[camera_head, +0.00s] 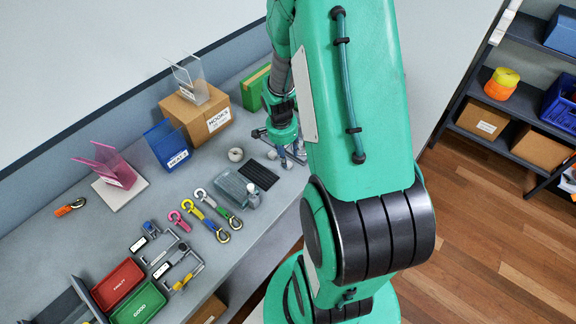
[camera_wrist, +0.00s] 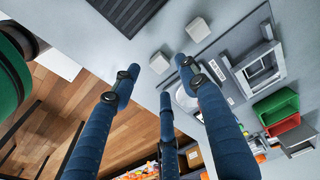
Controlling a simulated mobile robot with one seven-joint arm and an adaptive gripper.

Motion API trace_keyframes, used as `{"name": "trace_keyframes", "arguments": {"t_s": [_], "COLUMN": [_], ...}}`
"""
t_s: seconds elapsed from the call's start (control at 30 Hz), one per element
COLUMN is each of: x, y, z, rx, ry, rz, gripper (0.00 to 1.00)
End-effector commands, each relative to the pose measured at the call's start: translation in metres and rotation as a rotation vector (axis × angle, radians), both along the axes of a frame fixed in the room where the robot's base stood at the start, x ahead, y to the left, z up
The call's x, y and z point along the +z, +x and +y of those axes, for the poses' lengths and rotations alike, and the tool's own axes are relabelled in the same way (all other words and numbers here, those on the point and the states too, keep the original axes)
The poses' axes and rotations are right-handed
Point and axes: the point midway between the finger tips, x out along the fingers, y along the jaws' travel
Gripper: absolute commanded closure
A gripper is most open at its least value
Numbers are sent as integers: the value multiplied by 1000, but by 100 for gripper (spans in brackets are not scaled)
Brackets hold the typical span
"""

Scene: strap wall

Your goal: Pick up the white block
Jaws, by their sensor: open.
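Two small pale, whitish blocks lie on the grey bench top in the wrist view, one at the bench edge side (camera_wrist: 159,62) and another block farther up and right (camera_wrist: 198,29). I cannot tell from their colour which one is the white block. My gripper (camera_wrist: 160,82) has its three dark blue fingers spread open, with nothing between them. The first block shows between the fingertips, apparently beyond them; no contact is visible. In the head view my gripper (camera_head: 287,154) hangs over the bench's right part, and my arm hides much of that area.
A black ribbed mat (camera_wrist: 126,12) lies near the blocks. A white round thing (camera_wrist: 187,99) is partly behind a finger. Grey frames (camera_wrist: 262,68), a green tray (camera_wrist: 276,105) and a red tray (camera_head: 118,284) are farther off. A cardboard box (camera_head: 194,114) stands behind.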

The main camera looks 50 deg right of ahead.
Motion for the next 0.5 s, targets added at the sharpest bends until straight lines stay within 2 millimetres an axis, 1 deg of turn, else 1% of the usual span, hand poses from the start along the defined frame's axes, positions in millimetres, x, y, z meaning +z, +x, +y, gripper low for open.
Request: {"name": "trace_keyframes", "arguments": {"t_s": [0.13,0.23,0.37,0.5], "x": [-1,-7,-20,-37], "y": [0,-1,-1,-1], "z": [0,-1,-3,-6], "rx": [0,0,0,1], "ry": [0,1,1,1], "rz": [0,1,1,1], "gripper": [56,56,56,56]}}
